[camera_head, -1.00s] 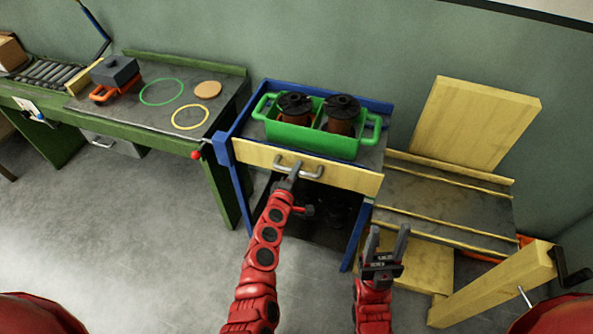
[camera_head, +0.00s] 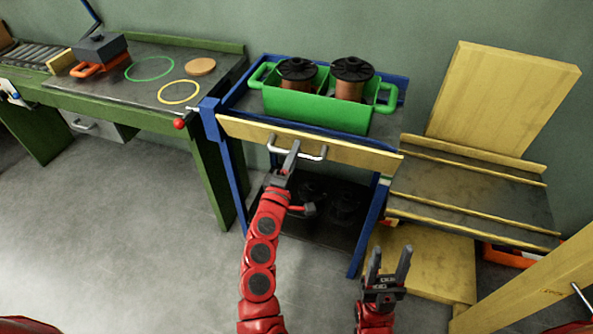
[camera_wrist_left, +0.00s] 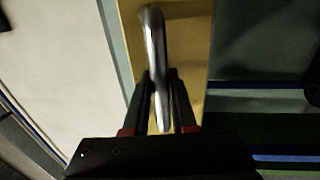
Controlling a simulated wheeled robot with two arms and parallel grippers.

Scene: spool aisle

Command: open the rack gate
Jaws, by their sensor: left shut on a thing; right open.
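The rack gate (camera_head: 350,152) is a yellow wooden bar across the front of the blue rack (camera_head: 229,165). A silver bow handle (camera_head: 318,155) is fixed on its face. My left gripper (camera_head: 292,150) is shut on this handle. The left wrist view shows both fingers (camera_wrist_left: 160,90) on either side of the metal bar (camera_wrist_left: 155,40), with the yellow gate behind it. The gate's right end reaches past the right front post; whether it stands clear of the post I cannot tell. My right gripper (camera_head: 388,265) is open and empty, low and right of the rack.
A green crate (camera_head: 315,112) with two spools (camera_head: 352,80) stands on the rack top. A red knob (camera_head: 180,123) sits by the rack's left post. A green workbench (camera_head: 130,110) is at left, a yellow wooden structure (camera_head: 470,185) at right. Floor at front left is clear.

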